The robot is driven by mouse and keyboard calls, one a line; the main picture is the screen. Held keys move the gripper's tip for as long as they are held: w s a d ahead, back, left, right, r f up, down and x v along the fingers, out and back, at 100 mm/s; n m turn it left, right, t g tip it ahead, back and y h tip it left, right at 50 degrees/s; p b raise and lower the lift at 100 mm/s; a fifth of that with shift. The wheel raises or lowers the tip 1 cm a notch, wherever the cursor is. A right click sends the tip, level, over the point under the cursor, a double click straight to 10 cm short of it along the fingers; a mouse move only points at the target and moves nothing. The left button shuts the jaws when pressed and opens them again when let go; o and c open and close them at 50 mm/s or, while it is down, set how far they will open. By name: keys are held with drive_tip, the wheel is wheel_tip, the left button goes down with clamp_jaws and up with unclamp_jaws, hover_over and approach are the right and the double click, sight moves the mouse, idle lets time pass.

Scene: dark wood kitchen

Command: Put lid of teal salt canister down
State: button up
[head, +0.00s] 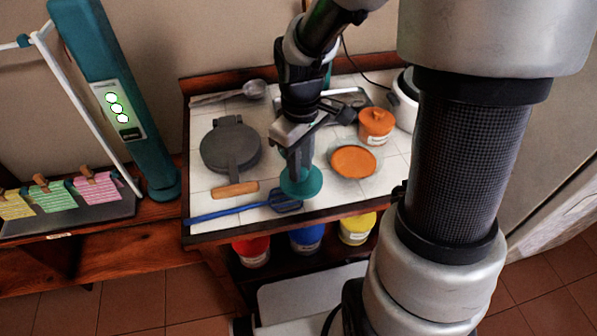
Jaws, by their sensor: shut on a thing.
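A round teal lid (302,184) shows in the head view below my gripper, over the front middle of the white tiled counter top (330,194). My gripper (293,152) points down and is shut on the lid's upper part. I cannot tell whether the lid touches the tiles or hangs just above them. A small teal patch (328,76) shows behind my arm at the back of the counter. It may be the teal salt canister, but my arm hides most of it.
A dark round press (228,147) with a wooden handle and a blue slotted spatula (240,209) lie left of the lid. A glass dish with orange contents (354,161) and an orange lidded canister (376,127) stand right. A ladle (254,89) lies behind. The front edge is close.

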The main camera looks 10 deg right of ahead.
drive_tip(key=shift+f+b, duration=0.3)
drive_tip(key=shift+f, duration=1.7)
drive_tip(key=shift+f, duration=0.15)
drive_tip(key=shift+f+b, duration=0.25)
drive_tip(key=shift+b, duration=0.05)
drive_tip(key=o, duration=1)
